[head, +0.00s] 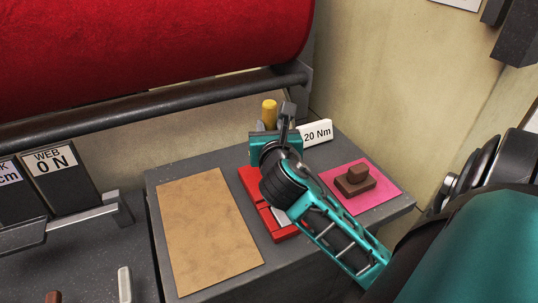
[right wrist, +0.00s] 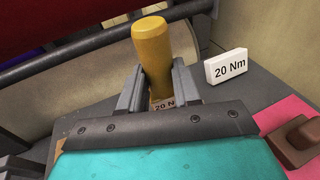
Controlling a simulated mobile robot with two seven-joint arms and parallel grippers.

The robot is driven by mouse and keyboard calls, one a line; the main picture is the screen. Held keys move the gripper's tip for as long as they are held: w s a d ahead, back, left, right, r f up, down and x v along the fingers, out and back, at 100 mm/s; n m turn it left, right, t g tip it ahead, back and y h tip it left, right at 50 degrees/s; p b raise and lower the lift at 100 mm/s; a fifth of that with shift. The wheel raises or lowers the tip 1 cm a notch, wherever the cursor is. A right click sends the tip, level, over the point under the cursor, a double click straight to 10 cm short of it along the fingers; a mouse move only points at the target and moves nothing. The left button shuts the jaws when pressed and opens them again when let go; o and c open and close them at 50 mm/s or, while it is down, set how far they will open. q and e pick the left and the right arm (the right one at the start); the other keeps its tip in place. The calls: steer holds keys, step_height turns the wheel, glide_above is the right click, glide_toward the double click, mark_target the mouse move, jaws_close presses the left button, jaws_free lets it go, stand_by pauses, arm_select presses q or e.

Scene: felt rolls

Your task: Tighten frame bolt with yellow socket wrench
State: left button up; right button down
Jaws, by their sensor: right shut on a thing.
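My right gripper (head: 284,118) reaches over the grey bench from the lower right. It is shut on the yellow socket wrench (head: 269,112). In the right wrist view the wrench's thick yellow handle (right wrist: 152,48) stands up between the two grey fingers (right wrist: 160,75), with part of a "20 N" label below it. The wrench's socket end is hidden. I cannot make out the frame bolt in either view. My left gripper is not in view.
A red tray (head: 252,184) lies partly under my right arm. A tan board (head: 208,235) lies left of it. A brown block (head: 355,184) sits on a pink mat (head: 380,198) at right. A "20 Nm" sign (head: 316,133) stands behind. A large red felt roll (head: 150,45) hangs above a dark bar (head: 150,112).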

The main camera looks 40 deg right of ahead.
mark_target(270, 115)
steer(key=shift+r, duration=1.7)
steer(key=shift+f, duration=0.1)
steer(key=shift+w+d+f+m+g+h, duration=0.1)
steer(key=shift+w+f+m+g+h, duration=0.1)
steer(key=shift+m+g+h, duration=0.3)
steer(key=shift+w+f+m+g+h, duration=0.2)
steer(key=shift+m+g+h, duration=0.2)
steer(key=shift+m+g, duration=0.15)
steer(key=shift+w+f+m+g+h, duration=0.1)
steer(key=shift+f+m+g+h, duration=0.05)
steer(key=shift+m+g+h, duration=0.35)
steer(key=shift+s+a+r+m+g+h, duration=0.1)
steer(key=shift+a+m+g+h, duration=0.1)
steer(key=shift+m+g+h, duration=0.4)
steer(key=shift+s+a+r+m+g+h, duration=0.1)
steer(key=shift+a+m+g+h, duration=0.1)
steer(key=shift+m+g+h, duration=0.35)
steer(key=shift+f, duration=0.1)
steer(key=shift+y, duration=0.25)
steer(key=shift+f, duration=2.7)
steer(key=shift+f, duration=0.3)
